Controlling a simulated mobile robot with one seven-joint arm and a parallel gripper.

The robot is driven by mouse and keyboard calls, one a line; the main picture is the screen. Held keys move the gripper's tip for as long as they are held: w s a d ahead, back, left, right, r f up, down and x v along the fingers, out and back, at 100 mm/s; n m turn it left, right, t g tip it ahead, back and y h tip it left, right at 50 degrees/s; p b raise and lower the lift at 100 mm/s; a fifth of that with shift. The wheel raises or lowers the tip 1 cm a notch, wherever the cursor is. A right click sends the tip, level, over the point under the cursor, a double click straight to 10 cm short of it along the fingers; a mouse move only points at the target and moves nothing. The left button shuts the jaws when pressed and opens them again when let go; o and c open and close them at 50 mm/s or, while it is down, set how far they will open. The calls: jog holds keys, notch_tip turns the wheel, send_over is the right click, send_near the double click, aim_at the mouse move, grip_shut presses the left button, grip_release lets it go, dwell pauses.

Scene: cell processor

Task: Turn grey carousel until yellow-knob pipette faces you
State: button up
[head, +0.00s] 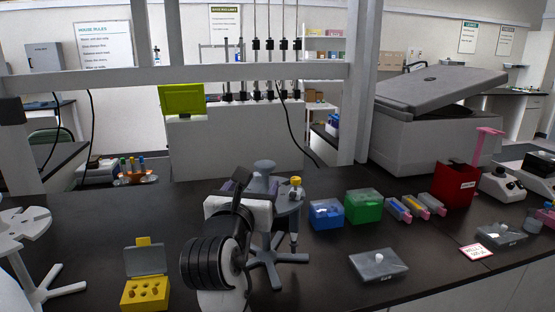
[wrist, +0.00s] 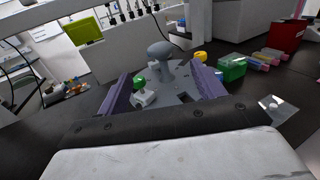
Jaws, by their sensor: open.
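The grey carousel (head: 287,206) stands on the dark bench on a splayed foot, with a round knob on top. My arm hides its left and near parts in the head view. The yellow-knob pipette (head: 295,188) hangs at the carousel's right side; its yellow knob (wrist: 200,57) also shows in the wrist view, beyond my right finger. A green-knob pipette (wrist: 141,90) sits on the carousel's near side, between my fingers in the wrist view. My gripper (wrist: 163,82) is open, its purple fingers spread either side of the carousel's top. I cannot tell whether they touch it.
To the right stand a blue box (head: 326,215), a green box (head: 363,206) and a lidded grey box (head: 379,265). A yellow rack (head: 146,292) is at the front left. Another grey stand (head: 32,245) is at the far left.

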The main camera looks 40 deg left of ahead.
aim_at(262, 167)
jog(key=p+x, duration=0.3)
jog(key=x, duration=1)
jog(key=shift+p, duration=0.35)
jog(key=shift+a, duration=0.1)
jog(key=c, duration=1.4)
